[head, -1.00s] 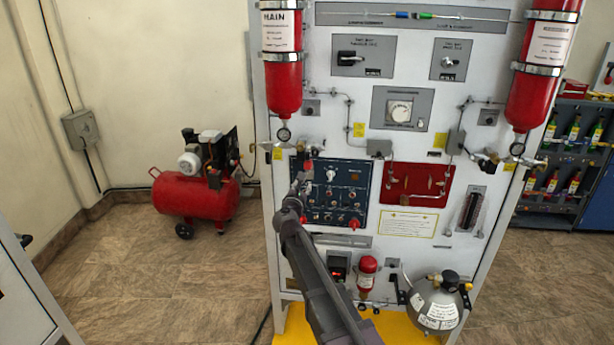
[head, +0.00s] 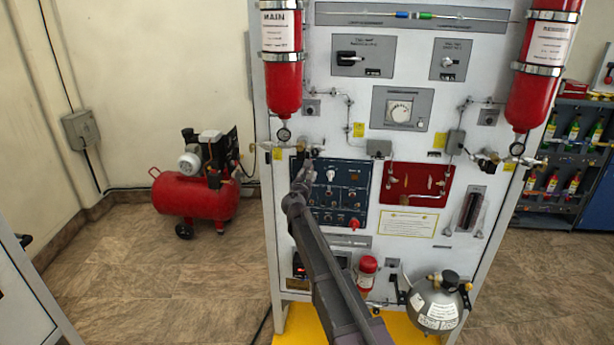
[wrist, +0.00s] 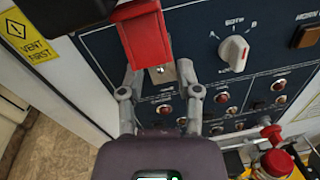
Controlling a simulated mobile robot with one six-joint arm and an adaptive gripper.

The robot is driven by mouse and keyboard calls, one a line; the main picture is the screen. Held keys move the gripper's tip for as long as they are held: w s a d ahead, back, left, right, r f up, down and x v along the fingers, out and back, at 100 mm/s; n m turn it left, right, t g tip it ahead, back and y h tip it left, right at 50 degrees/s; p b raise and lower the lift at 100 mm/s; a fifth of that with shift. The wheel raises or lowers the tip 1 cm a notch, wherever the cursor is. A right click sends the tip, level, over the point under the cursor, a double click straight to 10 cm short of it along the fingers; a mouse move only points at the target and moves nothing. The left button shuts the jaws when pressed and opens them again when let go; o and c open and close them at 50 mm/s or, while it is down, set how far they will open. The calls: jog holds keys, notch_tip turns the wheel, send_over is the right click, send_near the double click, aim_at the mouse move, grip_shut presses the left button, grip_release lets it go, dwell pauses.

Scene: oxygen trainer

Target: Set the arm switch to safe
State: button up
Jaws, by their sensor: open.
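The dark blue switch panel (head: 350,182) is on the front of the white cabinet. In the wrist view, a red switch cover (wrist: 146,36) on a metal base plate (wrist: 162,73) stands out at the panel's upper left. It looks like the arm switch's cover, but no label on it can be read and the lever is not clearly visible. My gripper (wrist: 160,82) is open, its two fingers either side of the base plate and just below the cover. I cannot tell whether they touch it. In the head view, my gripper (head: 307,162) is at the panel's upper left and hides the cover.
A white rotary knob (wrist: 233,52) marked A, BOTH and B sits right of the cover, with several small toggles below. A yellow vent label (wrist: 28,34) is at the left. A red knob (wrist: 271,133) and a red bottle cap (wrist: 277,163) are at lower right. A red cylinder (head: 283,85) hangs above.

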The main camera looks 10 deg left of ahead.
grip_shut()
